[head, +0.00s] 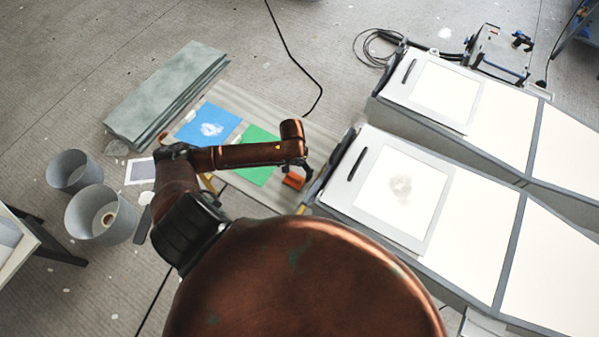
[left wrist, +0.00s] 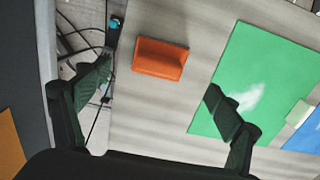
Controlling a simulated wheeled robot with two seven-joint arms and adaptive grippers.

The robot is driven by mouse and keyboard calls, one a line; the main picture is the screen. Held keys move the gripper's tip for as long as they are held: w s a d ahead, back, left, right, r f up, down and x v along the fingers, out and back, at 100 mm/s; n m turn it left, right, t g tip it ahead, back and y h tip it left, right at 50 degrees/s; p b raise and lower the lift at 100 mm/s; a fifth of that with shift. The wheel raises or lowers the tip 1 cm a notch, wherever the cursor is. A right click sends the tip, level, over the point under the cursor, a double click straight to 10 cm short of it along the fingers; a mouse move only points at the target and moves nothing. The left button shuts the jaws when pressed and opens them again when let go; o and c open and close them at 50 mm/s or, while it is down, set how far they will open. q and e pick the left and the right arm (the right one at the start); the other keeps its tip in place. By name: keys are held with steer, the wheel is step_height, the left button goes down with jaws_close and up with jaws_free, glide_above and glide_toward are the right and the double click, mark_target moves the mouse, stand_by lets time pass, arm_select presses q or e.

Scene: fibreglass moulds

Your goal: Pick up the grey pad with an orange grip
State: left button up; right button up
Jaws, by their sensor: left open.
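The orange grip (head: 293,180) lies on a light striped board (head: 312,134), just right of the green sheet. In the left wrist view the orange grip (left wrist: 160,58) shows as a block, between and beyond the fingertips. I cannot make out its grey pad. My left gripper (head: 306,168) is above the board's right end, close to the orange grip in the head view. In the left wrist view the left gripper (left wrist: 160,92) is open, its dark fingers wide apart with nothing between them. The right gripper is not in view.
A green sheet (head: 257,148) and a blue sheet (head: 209,125) with white marks lie on the board. White-topped moulds (head: 480,236) stand close to the gripper's right. Grey slabs (head: 165,95) and two buckets (head: 100,218) are at left. Black cable crosses the floor behind.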

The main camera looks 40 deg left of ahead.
mark_target(294, 176)
arm_select(q)
step_height(294, 176, down, 5)
steer(key=shift+r, duration=0.2)
step_height(294, 176, down, 2)
steer(key=shift+f+b, duration=0.15)
steer(key=shift+b, duration=0.2)
steer(key=shift+f, duration=0.35)
steer(key=c, duration=0.8)
steer(key=shift+s+d, duration=0.1)
steer(key=c, duration=0.5)
steer(key=shift+c, duration=0.6)
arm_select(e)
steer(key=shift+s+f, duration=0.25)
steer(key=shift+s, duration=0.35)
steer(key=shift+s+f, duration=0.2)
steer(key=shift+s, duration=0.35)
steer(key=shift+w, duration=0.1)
